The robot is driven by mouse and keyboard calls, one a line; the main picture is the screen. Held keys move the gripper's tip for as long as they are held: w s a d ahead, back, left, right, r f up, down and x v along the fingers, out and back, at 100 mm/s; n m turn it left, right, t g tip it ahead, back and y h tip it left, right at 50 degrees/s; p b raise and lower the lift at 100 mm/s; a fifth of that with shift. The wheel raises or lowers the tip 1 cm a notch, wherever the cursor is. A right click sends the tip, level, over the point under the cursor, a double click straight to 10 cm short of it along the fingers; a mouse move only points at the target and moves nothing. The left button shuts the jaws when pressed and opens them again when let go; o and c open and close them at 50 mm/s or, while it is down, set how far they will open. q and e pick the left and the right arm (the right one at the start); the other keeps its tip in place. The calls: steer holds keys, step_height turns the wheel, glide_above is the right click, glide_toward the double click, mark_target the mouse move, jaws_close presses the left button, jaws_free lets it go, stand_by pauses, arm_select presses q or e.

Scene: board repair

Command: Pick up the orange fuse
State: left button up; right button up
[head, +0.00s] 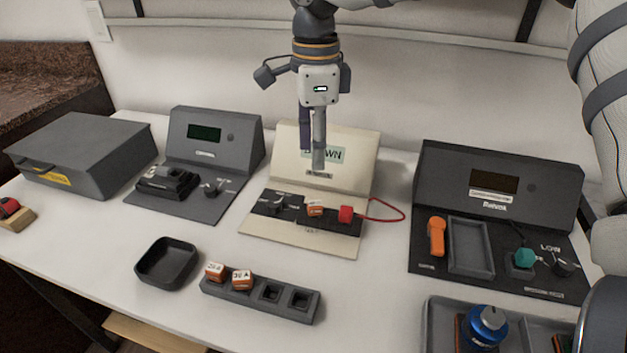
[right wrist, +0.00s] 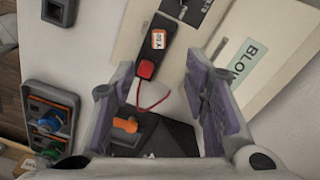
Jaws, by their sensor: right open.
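An orange fuse (head: 316,209) with a white label sits in the black strip of the cream panel (head: 300,241), left of a red block (head: 346,214). The fuse also shows in the right wrist view (right wrist: 158,39), with the red block (right wrist: 146,69) nearer to my fingers. Two more orange, white-labelled fuses, one at the left end (head: 215,271) and one beside it (head: 242,280), sit in a dark rack (head: 311,312). My right gripper (head: 312,158) is open and empty, pointing down above the cream panel; its spread purple pads show in the right wrist view (right wrist: 162,80). My left gripper is out of view.
An empty dark tray (head: 178,280) stands left of the rack. A grey instrument (head: 225,155) stands left of the cream panel. A black instrument (head: 440,182) with an orange handle (head: 436,235) stands right. A red wire (head: 385,209) loops from the red block. A grey case (head: 85,155) stands far left.

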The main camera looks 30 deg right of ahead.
mark_target(313, 203)
steer(key=f, duration=1.1)
steer(key=shift+a+f+b, duration=0.25)
steer(key=shift+f+b, duration=0.1)
steer(key=shift+f, duration=0.05)
jaws_close()
